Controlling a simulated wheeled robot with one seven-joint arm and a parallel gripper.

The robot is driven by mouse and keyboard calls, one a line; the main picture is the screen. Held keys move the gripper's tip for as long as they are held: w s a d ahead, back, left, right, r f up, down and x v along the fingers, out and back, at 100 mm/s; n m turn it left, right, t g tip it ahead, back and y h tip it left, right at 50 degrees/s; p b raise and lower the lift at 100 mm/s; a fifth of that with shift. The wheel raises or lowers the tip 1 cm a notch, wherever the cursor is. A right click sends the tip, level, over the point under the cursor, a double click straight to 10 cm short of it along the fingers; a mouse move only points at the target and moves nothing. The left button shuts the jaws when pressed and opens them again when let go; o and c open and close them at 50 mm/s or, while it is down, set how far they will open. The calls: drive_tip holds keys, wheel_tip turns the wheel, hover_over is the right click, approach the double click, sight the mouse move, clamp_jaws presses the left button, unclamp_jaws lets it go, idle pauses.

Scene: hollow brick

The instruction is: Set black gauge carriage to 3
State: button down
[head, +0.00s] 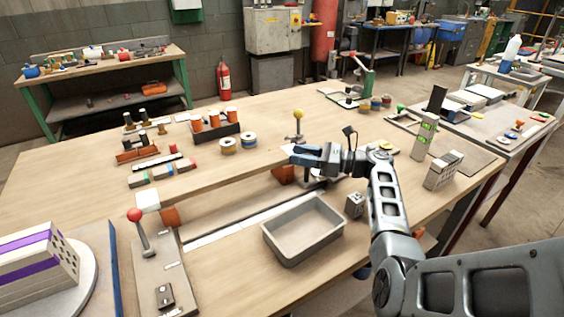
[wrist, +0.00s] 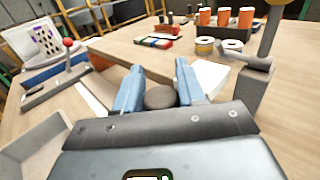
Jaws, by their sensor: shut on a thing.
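My gripper (head: 303,155) is over the middle of the workbench, beside the far end of the pale strip (head: 240,215). In the wrist view its two blue fingers (wrist: 159,78) are shut on a dark round knob (wrist: 160,97), which appears to belong to the black gauge carriage. The rest of the carriage is hidden by my gripper. The knob cannot be made out in the head view. Scale numbers are too small to read, so I cannot tell the carriage's setting.
A grey tray (head: 303,232) stands just in front of my gripper. A yellow-knobbed post (head: 298,116) stands close behind, and a red-knobbed lever (head: 136,217) stands left. Orange cylinders (head: 213,118) stand at back left.

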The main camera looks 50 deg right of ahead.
drive_tip(key=shift+s+d, duration=0.3)
drive_tip(key=shift+d, duration=0.45)
drive_tip(key=c, duration=0.8)
unclamp_jaws()
drive_tip(key=shift+o, duration=0.2)
drive_tip(key=shift+d, duration=0.1)
drive_tip(key=v, duration=0.7)
drive_tip(key=shift+s+d+b, duration=0.15)
drive_tip(key=shift+s+b, duration=0.2)
drive_tip(key=shift+b, duration=0.1)
drive_tip(key=shift+s, duration=0.1)
